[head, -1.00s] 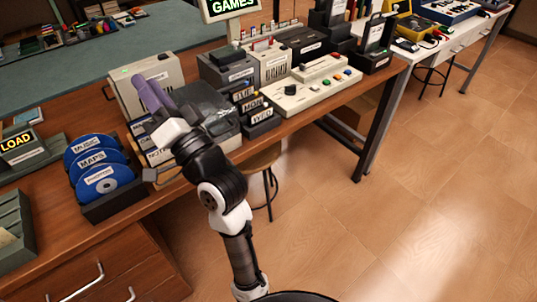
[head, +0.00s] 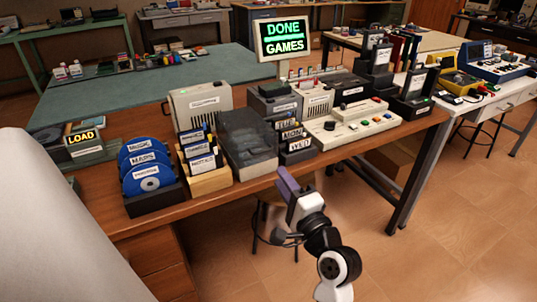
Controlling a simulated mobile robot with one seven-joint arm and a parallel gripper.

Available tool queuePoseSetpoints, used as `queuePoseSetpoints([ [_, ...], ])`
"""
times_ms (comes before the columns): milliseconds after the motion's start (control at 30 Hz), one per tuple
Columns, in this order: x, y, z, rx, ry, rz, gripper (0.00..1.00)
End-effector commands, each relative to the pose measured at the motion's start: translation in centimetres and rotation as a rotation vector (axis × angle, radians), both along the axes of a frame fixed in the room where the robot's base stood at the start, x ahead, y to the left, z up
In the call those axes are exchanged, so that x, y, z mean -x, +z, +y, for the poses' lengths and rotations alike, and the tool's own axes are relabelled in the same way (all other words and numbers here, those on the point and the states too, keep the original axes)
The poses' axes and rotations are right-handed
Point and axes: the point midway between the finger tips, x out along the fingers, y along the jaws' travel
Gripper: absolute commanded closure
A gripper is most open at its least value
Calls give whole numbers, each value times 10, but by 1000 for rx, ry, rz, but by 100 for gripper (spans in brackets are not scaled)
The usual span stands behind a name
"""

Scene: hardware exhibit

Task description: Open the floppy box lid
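The floppy box (head: 247,145) is a dark, smoky box on the wooden table, in the middle of the head view. Its lid (head: 245,124) looks shut, though its dark surface makes this hard to tell. My gripper (head: 287,183), with purple fingers, is at the table's front edge, below and right of the box. It is apart from the box, and I see nothing held in it. The fingers overlap from this angle, so their opening is hidden.
A holder with labelled cards (head: 205,178) and a rack of blue discs (head: 150,178) stand left of the box. Stacked labelled blocks (head: 295,145) and a button panel (head: 355,122) stand to its right. A cream machine (head: 200,98) is behind. A stool is below the table edge.

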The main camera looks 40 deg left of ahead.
Motion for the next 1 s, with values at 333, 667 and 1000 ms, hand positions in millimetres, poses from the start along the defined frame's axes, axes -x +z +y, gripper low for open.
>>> queuePoseSetpoints([
  [333,-26,14,64,0,2,-2,72],
  [667,-34,16,84,0,0,-2,72],
  [1000,-34,16,84,1,0,-2,88],
])
